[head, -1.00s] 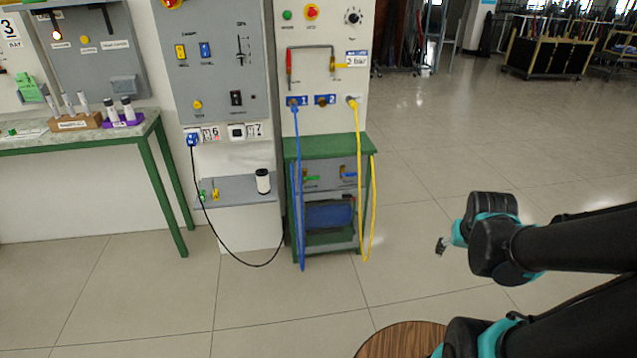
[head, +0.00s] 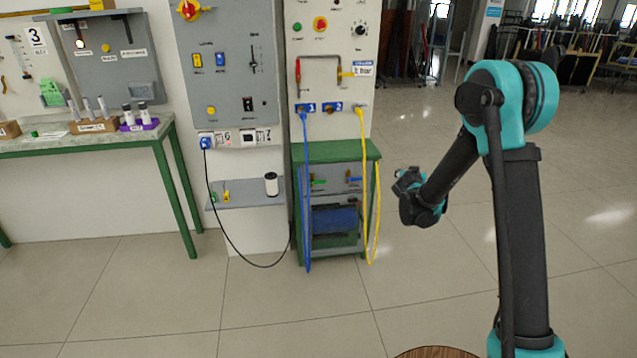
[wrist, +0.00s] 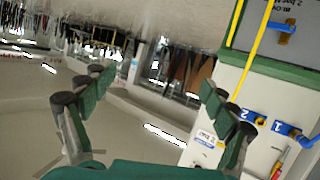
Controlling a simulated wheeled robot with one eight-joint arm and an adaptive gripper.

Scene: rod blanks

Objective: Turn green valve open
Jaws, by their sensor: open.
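The green valve (head: 318,182) is a small green lever on the grey panel inside the green-framed stand, left of a blue-handled valve (head: 353,180). The blue-handled valve also shows at the upper right of the wrist view (wrist: 283,27), where I do not see the green one. My gripper (head: 398,180) is in the air to the right of the stand, apart from both valves. In the wrist view my gripper (wrist: 155,92) has its fingers spread wide with nothing between them.
A blue hose (head: 306,225) and a yellow hose (head: 376,225) hang from the board down the stand's front and right side. A black cable (head: 222,220) loops to the left. The floor (head: 440,280) right of the stand is clear.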

